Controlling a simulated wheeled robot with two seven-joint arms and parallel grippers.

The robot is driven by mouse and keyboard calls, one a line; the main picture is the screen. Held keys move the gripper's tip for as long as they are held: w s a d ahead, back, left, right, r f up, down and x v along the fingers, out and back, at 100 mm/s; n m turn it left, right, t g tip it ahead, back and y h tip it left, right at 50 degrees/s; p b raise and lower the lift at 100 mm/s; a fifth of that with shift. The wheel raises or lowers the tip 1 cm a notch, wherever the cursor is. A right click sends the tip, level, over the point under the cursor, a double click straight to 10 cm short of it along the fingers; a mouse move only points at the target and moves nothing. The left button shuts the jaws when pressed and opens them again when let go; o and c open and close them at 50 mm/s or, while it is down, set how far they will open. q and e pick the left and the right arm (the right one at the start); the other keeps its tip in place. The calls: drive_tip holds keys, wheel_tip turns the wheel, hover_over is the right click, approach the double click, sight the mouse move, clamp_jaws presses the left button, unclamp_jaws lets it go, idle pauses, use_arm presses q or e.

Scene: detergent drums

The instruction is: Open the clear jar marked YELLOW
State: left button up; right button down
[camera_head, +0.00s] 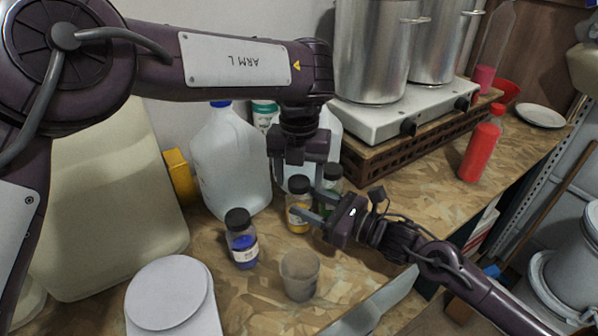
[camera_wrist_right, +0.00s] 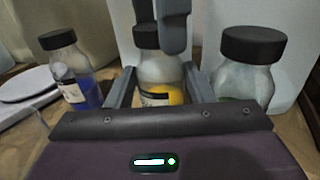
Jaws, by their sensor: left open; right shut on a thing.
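The clear jar with yellow contents (camera_head: 299,222) stands on the worktop with its dark lid (camera_head: 298,183) on. It also shows in the right wrist view (camera_wrist_right: 150,72), where its label is partly hidden. My right gripper (camera_head: 306,204) is shut on the yellow jar's body, with one finger on each side. My left gripper (camera_head: 298,178) points down from above and is open, its fingers around lid height. In the right wrist view a left finger covers part of the lid; whether it touches cannot be told.
A blue-content jar (camera_head: 243,250) stands left of the yellow jar and a green-content jar (camera_head: 331,188) close to its right. A cup (camera_head: 300,275) and a white scale (camera_head: 170,293) are in front. A large jug (camera_head: 229,160) stands behind. A red bottle (camera_head: 480,150) is further right.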

sight(299, 181)
use_arm(q)
drive_tip(key=c, duration=1)
drive_tip(key=shift+n, duration=0.9)
drive_tip(key=shift+r, duration=0.25)
drive_tip(key=shift+r, duration=0.9)
drive_tip(key=shift+r, duration=2)
use_arm(e)
drive_tip(key=c, duration=0.6)
unclamp_jaws()
